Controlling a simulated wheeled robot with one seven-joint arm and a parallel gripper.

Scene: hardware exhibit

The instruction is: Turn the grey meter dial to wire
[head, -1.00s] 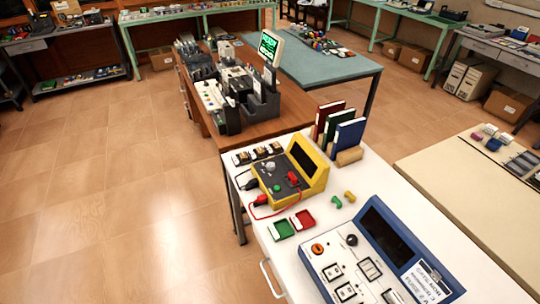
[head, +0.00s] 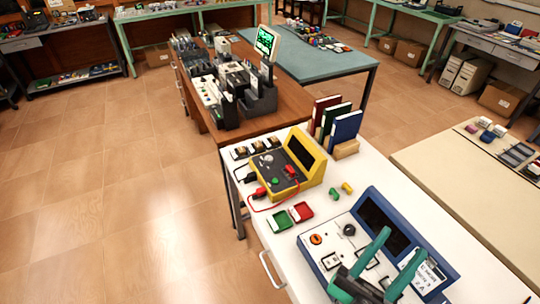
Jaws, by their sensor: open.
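The yellow meter (head: 315,164) stands on the white bench, with a dark sloping screen and a dark front panel. A small grey dial (head: 268,158) sits on that panel, to the left of the screen. Its setting is too small to read. My gripper (head: 402,243), with two teal fingers, is at the lower right, in front of the blue console. Its fingers are apart with nothing between them. It is well to the right of and nearer than the dial, and does not touch the meter.
The blue console (head: 325,262) has knobs and switches and is partly covered by my gripper. A red lead curls beside the meter. Green (head: 279,221) and red (head: 301,211) trays lie in front of it. Books (head: 345,131) stand behind it. The floor at left is clear.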

